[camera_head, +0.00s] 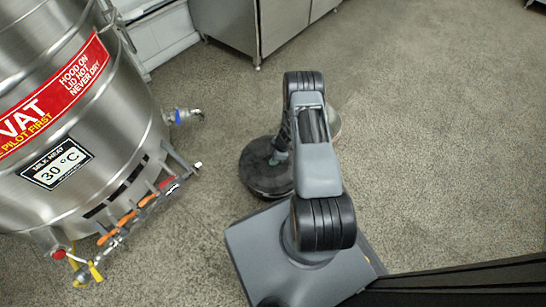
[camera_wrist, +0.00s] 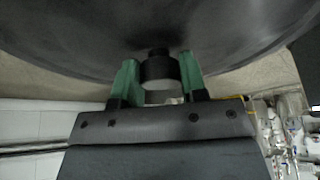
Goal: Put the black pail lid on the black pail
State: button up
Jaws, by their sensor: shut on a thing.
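The black pail lid (camera_head: 262,178) is a dark round disc left of my arm in the head view. In the wrist view the lid (camera_wrist: 90,35) fills the top of the picture, with its short black knob (camera_wrist: 159,70) between two green fingers. My gripper (camera_wrist: 159,75) is shut on this knob.
A steel cabinet (camera_head: 270,25) is at the back. A pale rounded thing (camera_head: 334,121) shows partly behind my arm. The floor (camera_head: 440,140) at right is clear.

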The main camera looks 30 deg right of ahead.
jog(key=shift+f+b, duration=0.5)
jog(key=shift+f, duration=0.2)
dwell(0.5)
jog(key=o, duration=1.2)
jog(key=shift+r, duration=0.1)
jog(key=p+v, duration=0.6)
jog(key=v, duration=0.7)
jog(key=shift+d+r+p, duration=0.25)
jog(key=shift+r+p, duration=0.05)
jog(key=shift+p, duration=0.05)
